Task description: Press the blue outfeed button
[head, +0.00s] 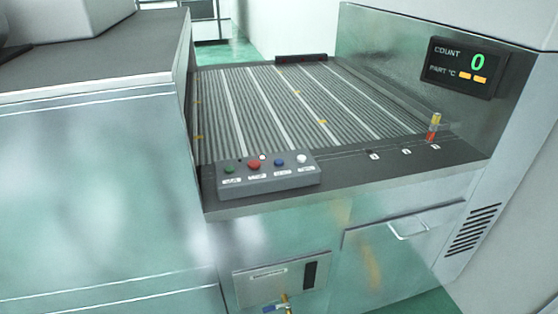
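The blue button (279,163) is the third from the left on a grey control box (268,182). The box sits at the front left edge of the machine's dark top. A green button (229,170) and a red button (254,165) are to the left of the blue one, and a white button (301,158) is to its right. The labels under the buttons are too small to read. Neither of my grippers shows in the head view.
A ribbed conveyor bed (300,105) lies behind the box. A small red and yellow post (433,126) stands at the right. A display (464,67) reads COUNT 0. A metal cabinet (95,200) stands at the left. A drawer handle (409,229) protrudes in front.

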